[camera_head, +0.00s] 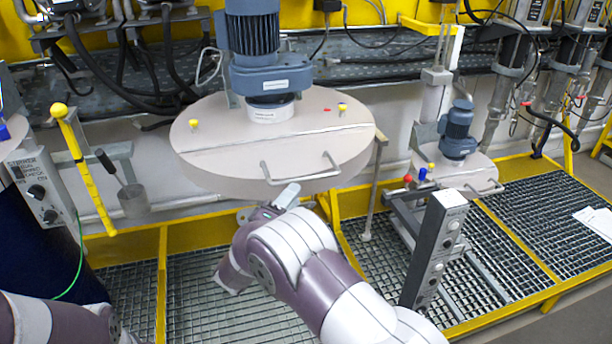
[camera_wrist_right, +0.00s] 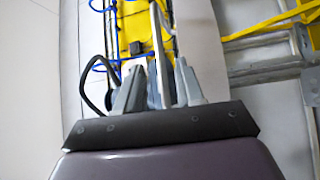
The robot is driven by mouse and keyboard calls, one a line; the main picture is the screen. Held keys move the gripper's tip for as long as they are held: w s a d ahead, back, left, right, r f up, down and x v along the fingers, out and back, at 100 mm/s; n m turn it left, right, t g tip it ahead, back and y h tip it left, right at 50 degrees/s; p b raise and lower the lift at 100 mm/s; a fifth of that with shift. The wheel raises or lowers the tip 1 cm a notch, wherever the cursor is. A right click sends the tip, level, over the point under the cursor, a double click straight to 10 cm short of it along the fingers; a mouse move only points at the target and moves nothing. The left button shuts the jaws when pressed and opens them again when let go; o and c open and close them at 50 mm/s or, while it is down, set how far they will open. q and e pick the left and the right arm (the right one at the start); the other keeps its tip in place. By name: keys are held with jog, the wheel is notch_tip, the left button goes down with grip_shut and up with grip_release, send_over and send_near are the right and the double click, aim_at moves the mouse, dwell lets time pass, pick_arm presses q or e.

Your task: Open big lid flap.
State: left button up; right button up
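The big lid (camera_head: 225,118) is a round beige disc with a blue-grey motor on top. Its front flap (camera_head: 235,165) lies flat and level with the rest, beyond a straight seam. A metal bar handle (camera_head: 305,177) sticks out at the flap's front rim.
A smaller lid (camera_head: 466,173) with a motor is to the right, behind a grey control post (camera_head: 434,250). A yellow-capped rod (camera_head: 82,165) and a metal cup (camera_head: 133,201) are left. Yellow rails (camera_head: 162,285) frame the floor grating.

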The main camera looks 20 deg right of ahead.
aim_at(305, 181)
jog(key=p+x, duration=0.1)
jog(key=x, duration=0.5)
jog(key=shift+w+d+r, duration=0.2)
jog(key=shift+d, duration=0.15)
jog(key=shift+w+d+f, duration=0.1)
jog(key=shift+w+d, duration=0.1)
jog(key=shift+w, duration=0.2)
grip_shut()
